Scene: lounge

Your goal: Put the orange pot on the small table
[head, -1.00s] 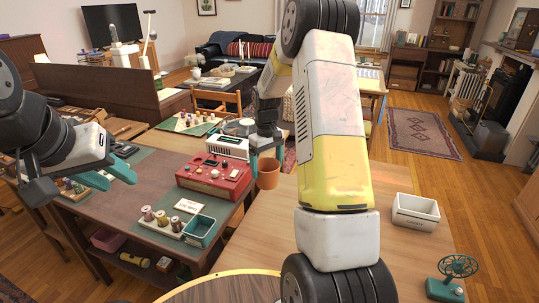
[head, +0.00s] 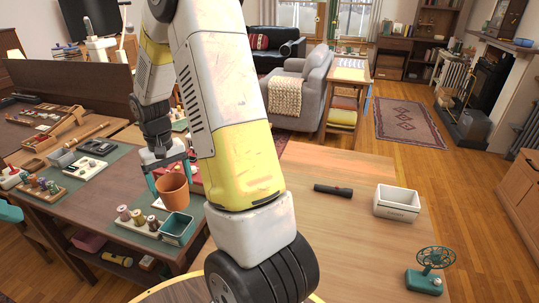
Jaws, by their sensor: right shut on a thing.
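The orange pot (head: 172,194) is a small terracotta-coloured pot. My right gripper (head: 171,172) is shut on it from above, with teal fingers at the rim. The pot appears above the dark work table with the green mat, in front of the red box (head: 194,177), which it partly hides. A round wooden top (head: 168,293) shows at the bottom edge, mostly cut off and behind my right arm. A small side table (head: 348,74) stands beside the grey armchair. I cannot tell which is the small table. Only a teal tip of my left gripper (head: 10,213) shows.
The dark table holds spools (head: 124,212), a teal tray (head: 177,228) and tools. The light wooden table on the right holds a black flashlight (head: 333,190), a white bin (head: 397,203) and a green fan (head: 431,271). Its middle is mostly bare. My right arm blocks the centre.

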